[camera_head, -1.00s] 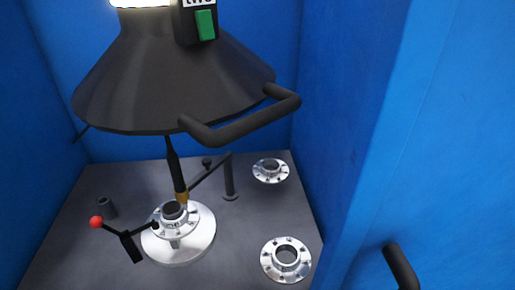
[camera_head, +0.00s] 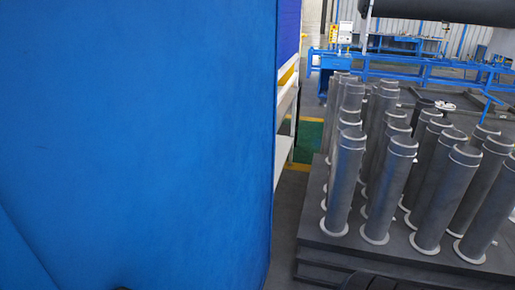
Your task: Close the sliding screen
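A large blue panel (camera_head: 140,130) fills the left half of the head view. Its right edge runs upright near the middle of the picture. I cannot tell whether this panel is the sliding screen or a fixed wall of the booth. A seam or fold crosses its lower left corner. No handle shows clearly on it. Neither gripper can be made out. A dark shape cuts into the bottom edge right of centre, too little of it showing to name.
Several grey flanged pipes (camera_head: 432,190) stand upright on a dark low platform (camera_head: 345,255) at the right. A narrow strip of floor lies between panel and platform. A blue frame bench (camera_head: 420,68) stands behind. A white shelf unit (camera_head: 287,115) is beside the panel.

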